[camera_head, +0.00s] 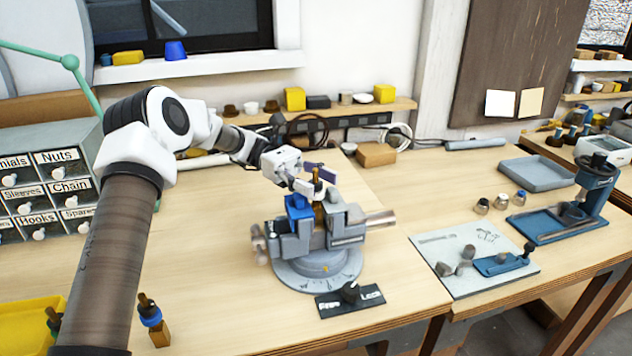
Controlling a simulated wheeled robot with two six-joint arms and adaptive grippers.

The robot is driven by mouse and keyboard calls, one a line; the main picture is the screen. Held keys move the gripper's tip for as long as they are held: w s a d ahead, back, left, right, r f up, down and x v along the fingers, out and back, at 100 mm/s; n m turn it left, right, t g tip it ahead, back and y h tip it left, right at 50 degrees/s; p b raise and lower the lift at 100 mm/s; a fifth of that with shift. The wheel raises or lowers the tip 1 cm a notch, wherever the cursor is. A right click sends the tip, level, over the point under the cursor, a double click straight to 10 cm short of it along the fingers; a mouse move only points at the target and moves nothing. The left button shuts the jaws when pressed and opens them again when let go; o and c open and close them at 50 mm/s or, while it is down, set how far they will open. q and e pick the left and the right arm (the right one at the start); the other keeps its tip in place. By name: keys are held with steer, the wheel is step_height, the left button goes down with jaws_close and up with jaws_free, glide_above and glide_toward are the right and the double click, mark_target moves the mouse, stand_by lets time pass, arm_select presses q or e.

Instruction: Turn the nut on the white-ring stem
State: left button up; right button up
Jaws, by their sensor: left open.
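A brass-coloured stem (318,211) stands upright in the grey vise (345,228) with blue jaw parts, on a round graduated base. My left gripper (316,182) is at the top of this stem, its open fingers around or beside the upper end. The nut and any white ring are too small or hidden behind the fingers to make out. Another stem with a dark top and a blue ring (150,314) stands at the lower left. A further dark-topped stem (54,317) stands by the yellow bin. My right gripper is not in view.
A pale mat (473,258) with small parts, a blue tray (538,172) and a blue press (590,190) are on the right. Labelled drawers (48,185) stand left.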

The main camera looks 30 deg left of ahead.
arm_select(q)
step_height(320, 180, up, 10)
steer(key=shift+s+f, duration=0.1)
steer(key=shift+f, duration=0.15)
steer(key=shift+r, duration=0.15)
